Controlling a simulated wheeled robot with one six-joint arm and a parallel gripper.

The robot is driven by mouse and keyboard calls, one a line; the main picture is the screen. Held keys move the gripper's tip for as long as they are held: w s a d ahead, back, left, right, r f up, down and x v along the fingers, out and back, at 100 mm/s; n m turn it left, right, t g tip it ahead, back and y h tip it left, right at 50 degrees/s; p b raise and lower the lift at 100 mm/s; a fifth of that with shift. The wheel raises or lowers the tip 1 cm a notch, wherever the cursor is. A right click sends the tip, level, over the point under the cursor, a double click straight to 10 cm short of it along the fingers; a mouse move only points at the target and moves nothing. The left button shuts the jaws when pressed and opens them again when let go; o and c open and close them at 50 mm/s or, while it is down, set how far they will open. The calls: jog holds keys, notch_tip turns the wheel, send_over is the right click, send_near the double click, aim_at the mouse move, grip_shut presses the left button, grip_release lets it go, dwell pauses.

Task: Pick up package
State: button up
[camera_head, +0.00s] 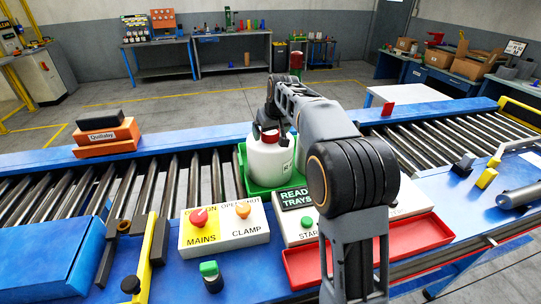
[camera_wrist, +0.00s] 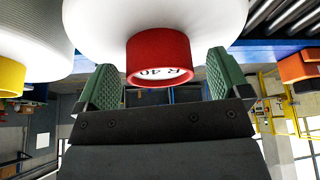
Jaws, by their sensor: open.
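A white yarn package (camera_head: 266,160) with a red core end stands in a green tray (camera_head: 254,187) on the roller conveyor. My gripper (camera_wrist: 163,68) is open, with one green finger pad on each side of the red core. Small gaps seem to show between pads and core; contact is unclear. A second white package (camera_wrist: 25,40) with a yellow core (camera_wrist: 12,78) is at the left of the wrist view. In the head view my arm hides part of the tray.
Control boxes marked "MAINS" and "CLAMP" (camera_head: 224,230) and a red tray (camera_head: 415,236) sit in front of the conveyor. Orange "Quillaby" boxes (camera_head: 106,136) stand on the far rail at left. The rollers (camera_head: 150,180) left of the green tray are clear.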

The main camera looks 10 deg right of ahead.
jog(key=shift+f, duration=0.1)
grip_shut()
jog(key=shift+w+r, duration=0.15)
jog(key=shift+r, duration=0.1)
dwell(0.8)
